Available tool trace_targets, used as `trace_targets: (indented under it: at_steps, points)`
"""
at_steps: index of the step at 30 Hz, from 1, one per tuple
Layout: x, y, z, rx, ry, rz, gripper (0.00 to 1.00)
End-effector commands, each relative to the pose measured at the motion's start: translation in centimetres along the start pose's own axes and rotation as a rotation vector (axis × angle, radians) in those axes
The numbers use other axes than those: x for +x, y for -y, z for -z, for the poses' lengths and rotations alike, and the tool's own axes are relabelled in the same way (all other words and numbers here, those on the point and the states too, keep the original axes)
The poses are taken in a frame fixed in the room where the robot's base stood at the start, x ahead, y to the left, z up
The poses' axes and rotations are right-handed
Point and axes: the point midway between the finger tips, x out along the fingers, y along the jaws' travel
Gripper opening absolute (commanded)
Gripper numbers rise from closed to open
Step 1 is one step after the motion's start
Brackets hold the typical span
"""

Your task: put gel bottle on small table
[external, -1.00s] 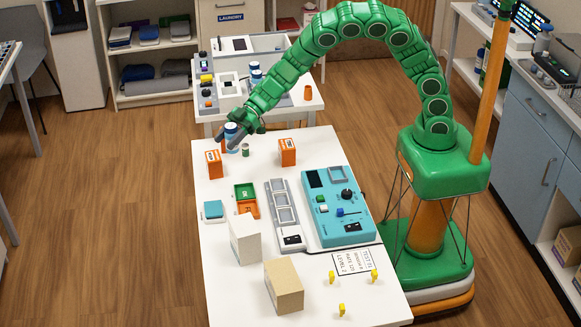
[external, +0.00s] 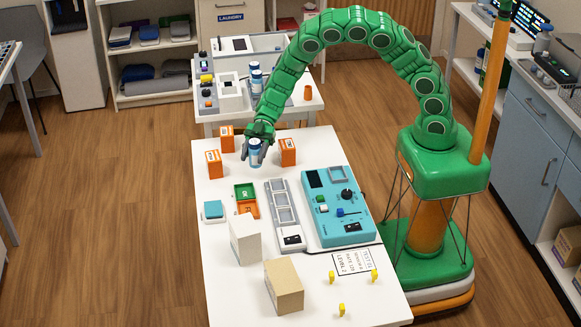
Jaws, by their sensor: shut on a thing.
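A blue-and-white bottle (external: 255,155), which looks like the gel bottle, is upright between the fingers of my gripper (external: 255,146) at the far end of the long white table (external: 215,272). My gripper is shut on it. I cannot tell whether its base touches the tabletop. A smaller white table (external: 313,104) stands behind the long one. A similar blue-and-white bottle (external: 257,78) stands on that smaller table.
Orange boxes (external: 214,164) (external: 227,138) (external: 288,152) stand close on both sides of my gripper. A teal panel (external: 340,208), grey tray strip (external: 284,215) and pale boxes (external: 284,285) fill the nearer tabletop. An orange cup (external: 308,92) sits on the smaller table's right side.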

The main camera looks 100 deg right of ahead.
Motion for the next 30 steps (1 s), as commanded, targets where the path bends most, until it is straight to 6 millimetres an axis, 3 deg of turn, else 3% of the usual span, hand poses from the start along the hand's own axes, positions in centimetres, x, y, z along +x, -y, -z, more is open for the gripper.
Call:
trace_targets:
  at_steps: [9,19,30]
  points:
    - [0.6,-0.1,-1.4,0.001,0.0,-0.001,0.16]
    - [1.8,0.0,-4.4,0.0,0.001,-0.001,0.16]
    - [2.0,-0.1,-4.8,0.0,0.001,-0.002,0.16]
